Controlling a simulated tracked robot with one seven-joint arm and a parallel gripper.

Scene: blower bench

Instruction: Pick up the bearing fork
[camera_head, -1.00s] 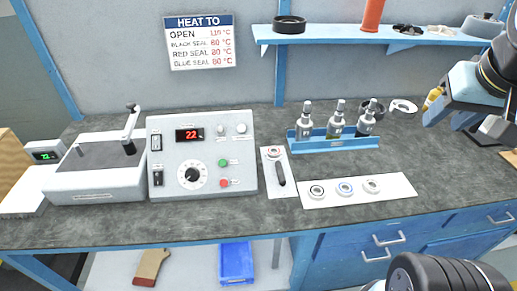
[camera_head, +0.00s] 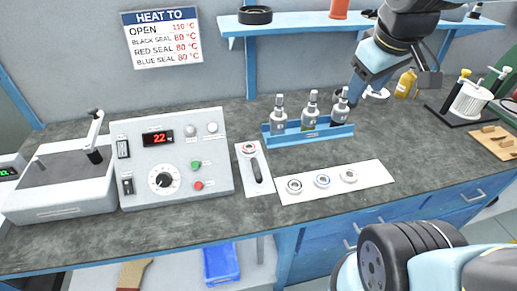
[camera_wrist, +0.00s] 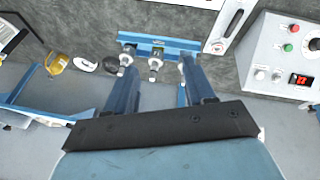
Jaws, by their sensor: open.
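The likely bearing fork (camera_head: 257,171) is a slim dark-handled tool lying on a narrow white card, in the middle of the bench in the head view. A ring-shaped part (camera_head: 250,147) lies at the card's far end; I cannot tell whether it touches the tool. The tool also shows in the wrist view at the top (camera_wrist: 233,22). My gripper (camera_head: 356,88) is raised at the right, behind the bottle rack and away from the tool. In the wrist view, its two blue fingers (camera_wrist: 163,75) are apart with nothing held between them.
A blue rack (camera_head: 305,136) with three bottles stands right of the card. A white strip (camera_head: 367,186) with three rings lies in front of it. A control box (camera_head: 215,160) stands left of the card. A wall shelf (camera_head: 300,24) hangs above the back of the bench.

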